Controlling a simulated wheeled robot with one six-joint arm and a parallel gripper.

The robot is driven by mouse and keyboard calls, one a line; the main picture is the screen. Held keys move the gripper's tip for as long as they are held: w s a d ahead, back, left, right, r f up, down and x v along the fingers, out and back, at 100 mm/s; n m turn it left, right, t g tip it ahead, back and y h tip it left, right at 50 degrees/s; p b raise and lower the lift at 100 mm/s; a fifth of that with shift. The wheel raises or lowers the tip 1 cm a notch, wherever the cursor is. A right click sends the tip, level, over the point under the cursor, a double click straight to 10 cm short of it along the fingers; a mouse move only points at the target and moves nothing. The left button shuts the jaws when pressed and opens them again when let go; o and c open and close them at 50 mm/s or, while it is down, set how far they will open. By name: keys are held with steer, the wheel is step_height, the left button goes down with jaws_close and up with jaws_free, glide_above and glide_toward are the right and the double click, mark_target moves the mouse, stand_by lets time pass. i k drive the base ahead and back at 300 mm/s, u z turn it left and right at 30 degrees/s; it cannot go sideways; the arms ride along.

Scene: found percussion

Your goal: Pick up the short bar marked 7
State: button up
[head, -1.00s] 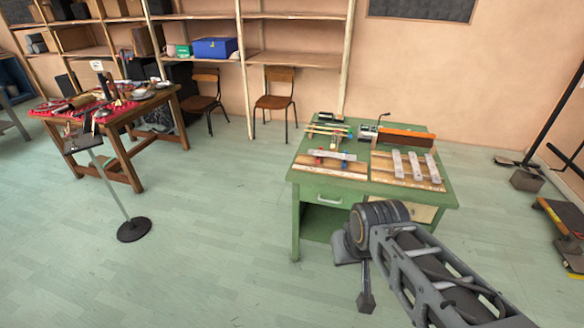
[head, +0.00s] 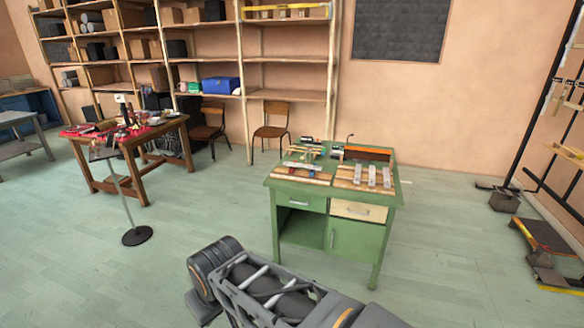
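Several grey metal bars lie on the green workbench (head: 270,181) in the head view. Three bars lie side by side on the right wooden board: the left bar (head: 357,174), the middle bar (head: 371,176) and the right bar (head: 387,178). Another light bar (head: 302,167) lies crosswise on the left board, with small red and blue spots by it. The numbers are too small to read, so I cannot tell which bar is marked 7. My arm crosses the bottom of the picture, in front of the bench. My gripper is not visible.
A red-topped wooden table (head: 160,130) with many small objects stands at the left. A thin stand (head: 136,236) with a round black base is before it. Two chairs and shelves line the back wall. Black racks stand at the right. Open floor surrounds the workbench.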

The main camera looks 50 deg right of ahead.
mark_target(286, 163)
steer(key=u, duration=0.05)
steer(key=i, duration=1.75)
steer(key=z, duration=0.35)
steer(key=i, duration=1)
steer(key=z, duration=1.75)
steer(key=i, duration=0.9)
steer(key=z, duration=0.9)
